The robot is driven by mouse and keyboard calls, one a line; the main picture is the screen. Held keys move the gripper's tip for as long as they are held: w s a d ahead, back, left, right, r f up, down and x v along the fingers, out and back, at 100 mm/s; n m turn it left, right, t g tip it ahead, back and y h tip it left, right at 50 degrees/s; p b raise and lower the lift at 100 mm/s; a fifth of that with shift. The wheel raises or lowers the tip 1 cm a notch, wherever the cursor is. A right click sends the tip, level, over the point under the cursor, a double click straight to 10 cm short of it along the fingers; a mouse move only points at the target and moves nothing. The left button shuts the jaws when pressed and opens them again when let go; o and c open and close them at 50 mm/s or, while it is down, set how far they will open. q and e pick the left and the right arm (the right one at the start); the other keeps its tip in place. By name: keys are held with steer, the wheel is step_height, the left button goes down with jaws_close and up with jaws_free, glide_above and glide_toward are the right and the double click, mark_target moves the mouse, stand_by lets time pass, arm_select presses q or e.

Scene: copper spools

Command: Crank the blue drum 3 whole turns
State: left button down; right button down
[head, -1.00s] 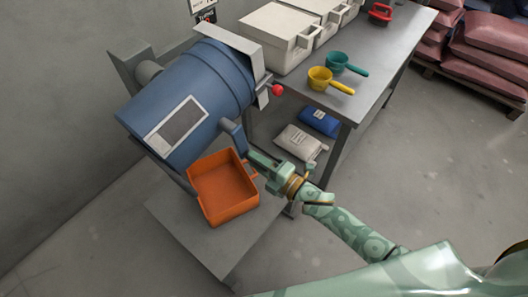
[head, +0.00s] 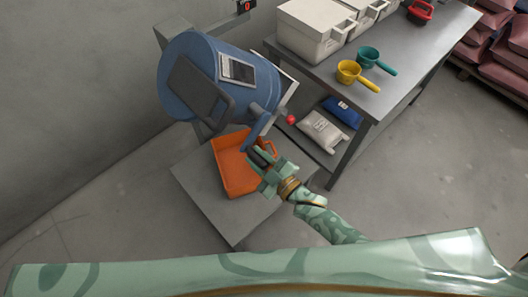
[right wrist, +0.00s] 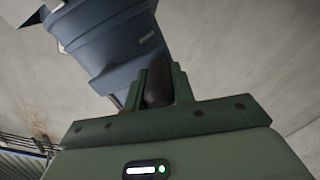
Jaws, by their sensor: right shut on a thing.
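The blue drum (head: 205,75) is tilted on its grey stand at the left of the head view. A dark hatch panel and a framed pale label show on its side. Its blue crank arm (head: 259,127) reaches down from the near end to a dark handle grip (right wrist: 157,85). My right gripper (head: 266,163) is shut on that grip, which stands between its fingers in the right wrist view (right wrist: 158,92). The drum (right wrist: 115,38) fills the upper left there. My left gripper is not in view.
An orange tray (head: 226,167) lies below the drum on a grey platform (head: 205,195). A red knob (head: 291,119) is close right of the crank. The bench (head: 340,95) holds white boxes and yellow and teal scoops; sacks lie under it. A small red-digit counter (head: 244,6) hangs on the wall.

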step_height(320, 180, up, 8)
steer(key=s+a+m+p, duration=0.1)
steer(key=a+m+p, duration=0.1)
steer(key=m+p, duration=0.6)
steer(key=shift+s+a+m, duration=0.15)
steer(key=shift+s+m, duration=0.2)
steer(key=shift+m, duration=0.35)
steer(key=c, duration=1.2)
jaws_free()
steer(key=shift+o, duration=0.2)
steer(key=v, duration=1.6)
steer(key=shift+s+f+p, duration=0.2)
steer(key=shift+p, duration=0.1)
